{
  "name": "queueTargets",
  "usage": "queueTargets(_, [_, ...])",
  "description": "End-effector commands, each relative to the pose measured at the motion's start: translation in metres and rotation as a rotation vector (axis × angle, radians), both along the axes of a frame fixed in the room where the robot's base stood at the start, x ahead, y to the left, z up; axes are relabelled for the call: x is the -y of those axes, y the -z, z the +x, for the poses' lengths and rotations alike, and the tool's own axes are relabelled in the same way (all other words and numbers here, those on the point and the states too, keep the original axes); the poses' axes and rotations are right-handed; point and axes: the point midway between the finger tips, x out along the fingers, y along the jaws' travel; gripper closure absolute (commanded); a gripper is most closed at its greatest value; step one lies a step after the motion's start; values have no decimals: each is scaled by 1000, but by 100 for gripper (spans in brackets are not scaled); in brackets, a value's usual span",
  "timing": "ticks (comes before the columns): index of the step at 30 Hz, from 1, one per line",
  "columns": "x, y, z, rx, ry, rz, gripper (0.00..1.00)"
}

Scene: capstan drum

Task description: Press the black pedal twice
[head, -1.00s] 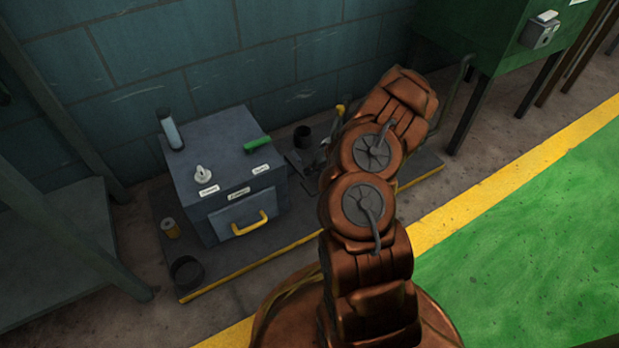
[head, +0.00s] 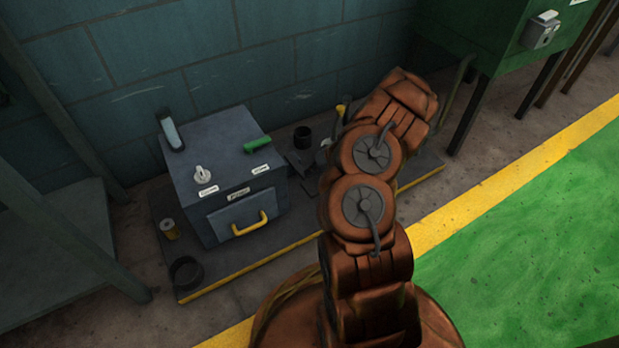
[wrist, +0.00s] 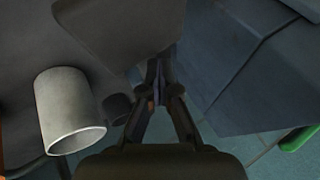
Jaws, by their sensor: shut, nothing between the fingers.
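A dark angled plate (head: 300,163), which looks like the black pedal, sits low on the base just right of the grey box. My arm partly covers the area to its right. In the head view my gripper is hidden behind my arm. In the wrist view my gripper (wrist: 160,82) points down with its fingers together and nothing between them. A broad dark surface (wrist: 120,30) lies beside the fingertips. I cannot tell whether it is the pedal or whether the fingers touch it.
The grey box (head: 225,165) has a yellow drawer handle (head: 250,224), a green handle (head: 257,144) and a knob (head: 202,174). A light grey cylinder (wrist: 68,110) is left of my gripper. A green cabinet (head: 480,35) stands at the right. The green floor (head: 530,240) is clear.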

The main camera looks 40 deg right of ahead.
Motion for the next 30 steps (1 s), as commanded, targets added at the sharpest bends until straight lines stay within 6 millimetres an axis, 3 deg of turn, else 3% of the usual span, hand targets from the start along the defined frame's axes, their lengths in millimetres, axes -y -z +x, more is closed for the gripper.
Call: queueTargets(30, [-1, 11, -2, -1, -1, 1, 100])
